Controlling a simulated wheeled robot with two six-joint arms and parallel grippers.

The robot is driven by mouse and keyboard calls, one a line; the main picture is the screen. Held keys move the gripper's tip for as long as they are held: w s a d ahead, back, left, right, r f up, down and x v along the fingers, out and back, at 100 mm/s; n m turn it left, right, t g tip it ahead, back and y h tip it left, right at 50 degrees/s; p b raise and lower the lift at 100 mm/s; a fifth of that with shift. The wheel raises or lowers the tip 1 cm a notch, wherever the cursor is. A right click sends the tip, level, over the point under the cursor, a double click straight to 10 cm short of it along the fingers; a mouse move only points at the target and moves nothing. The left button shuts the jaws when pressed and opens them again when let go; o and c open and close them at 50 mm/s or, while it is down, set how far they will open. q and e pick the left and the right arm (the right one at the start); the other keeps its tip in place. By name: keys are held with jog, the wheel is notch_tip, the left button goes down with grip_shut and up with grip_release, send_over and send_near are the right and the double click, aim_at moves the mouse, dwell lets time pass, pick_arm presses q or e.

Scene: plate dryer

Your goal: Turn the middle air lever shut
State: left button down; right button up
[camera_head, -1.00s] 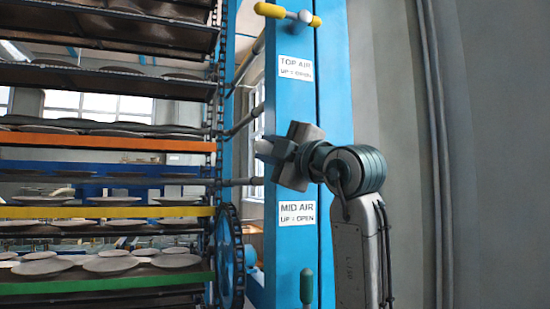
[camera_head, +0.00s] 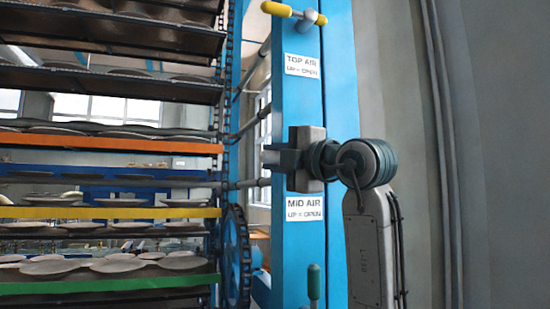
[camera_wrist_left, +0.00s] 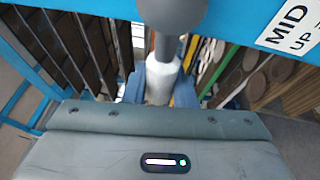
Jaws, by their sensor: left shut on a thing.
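The middle air lever is mostly hidden by my left gripper (camera_head: 272,157) in the head view, just above the MID AIR label (camera_head: 305,207). In the left wrist view a pale metal part of the lever (camera_wrist_left: 161,82) runs between my blue-grey fingers, below a dark grey rounded part. My left gripper is shut on the lever and sits level in front of the blue post (camera_head: 290,240). How the lever is turned cannot be read clearly. My right gripper is not in view.
A yellow-handled lever (camera_head: 292,13) is above, by the TOP AIR label (camera_head: 302,66). A green-handled lever (camera_head: 314,282) stands upright below. Racks of plates (camera_head: 110,213) and a blue wheel (camera_head: 235,258) are on the left; a grey wall (camera_head: 500,150) is on the right.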

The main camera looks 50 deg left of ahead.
pick_arm(q)
jog(key=c, duration=1.2)
grip_release()
jog(key=shift+d+f, duration=0.1)
jog(key=shift+d, duration=0.1)
jog(key=shift+d+f, duration=0.1)
jog(key=shift+d, duration=0.2)
jog(key=shift+d+f+b, duration=0.2)
jog(key=shift+d+b, duration=0.25)
jog(key=shift+d, duration=1.2)
jog(key=shift+d+f+b, duration=0.2)
jog(key=shift+d+b, duration=0.25)
jog(key=shift+d, duration=1.15)
jog(key=shift+d+f+b, duration=0.2)
jog(key=shift+d+b, duration=0.25)
jog(key=shift+d, duration=1.2)
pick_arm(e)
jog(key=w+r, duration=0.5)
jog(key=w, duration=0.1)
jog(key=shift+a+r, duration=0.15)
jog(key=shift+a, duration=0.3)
pick_arm(q)
jog(key=shift+w, duration=0.1)
